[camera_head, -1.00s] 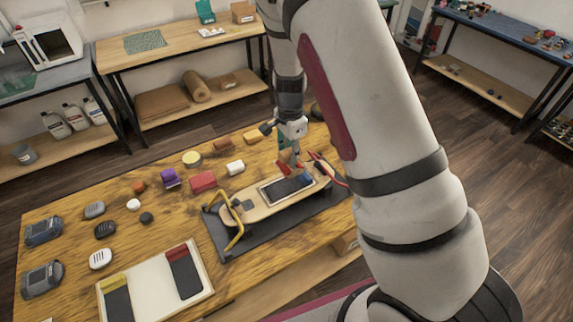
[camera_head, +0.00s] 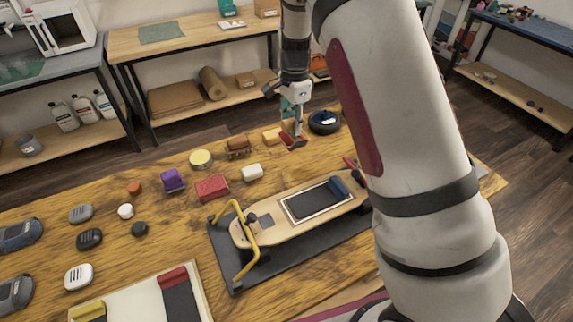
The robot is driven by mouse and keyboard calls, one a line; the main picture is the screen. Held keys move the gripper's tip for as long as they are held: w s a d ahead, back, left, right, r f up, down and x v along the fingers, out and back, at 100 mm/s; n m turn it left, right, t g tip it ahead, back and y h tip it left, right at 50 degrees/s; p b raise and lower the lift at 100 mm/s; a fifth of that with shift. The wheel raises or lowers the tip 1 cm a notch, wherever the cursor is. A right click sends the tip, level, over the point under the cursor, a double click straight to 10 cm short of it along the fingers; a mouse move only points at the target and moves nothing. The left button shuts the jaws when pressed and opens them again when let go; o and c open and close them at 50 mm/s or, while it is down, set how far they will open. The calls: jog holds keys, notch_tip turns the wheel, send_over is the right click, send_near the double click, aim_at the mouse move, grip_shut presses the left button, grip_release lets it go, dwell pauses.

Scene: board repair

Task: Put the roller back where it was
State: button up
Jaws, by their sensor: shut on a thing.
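My gripper (camera_head: 293,126) points down over the far edge of the bench, shut on a small red tool, the roller (camera_head: 293,142). The roller hangs at or just above the bench top; whether it touches the wood cannot be told. A skateboard deck (camera_head: 268,225) lies on a dark mat, clear of my gripper. It carries a pale-framed dark panel (camera_head: 312,202) with a blue cylinder (camera_head: 338,187) across its right end. A yellow bracket (camera_head: 245,240) stands over the deck's left end. My arm hides the deck's right end.
Bare wood shows in front of the roller.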

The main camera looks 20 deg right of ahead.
jog(key=shift+w+f+b, duration=0.15)
jog(key=shift+w+b, duration=0.25)
jog(key=shift+w, duration=0.2)
jog(key=shift+w+f+b, duration=0.15)
jog(key=shift+w+b, duration=0.25)
jog(key=shift+w, duration=0.2)
notch_tip(320, 180, down, 10)
jog(key=shift+r, duration=0.1)
jog(key=shift+f+b, duration=0.3)
jog(key=shift+f, duration=0.35)
grip_shut()
jog(key=o, duration=1)
grip_release()
jog(key=shift+a+f, duration=0.1)
jog(key=shift+o, duration=0.2)
jog(key=shift+r, duration=0.25)
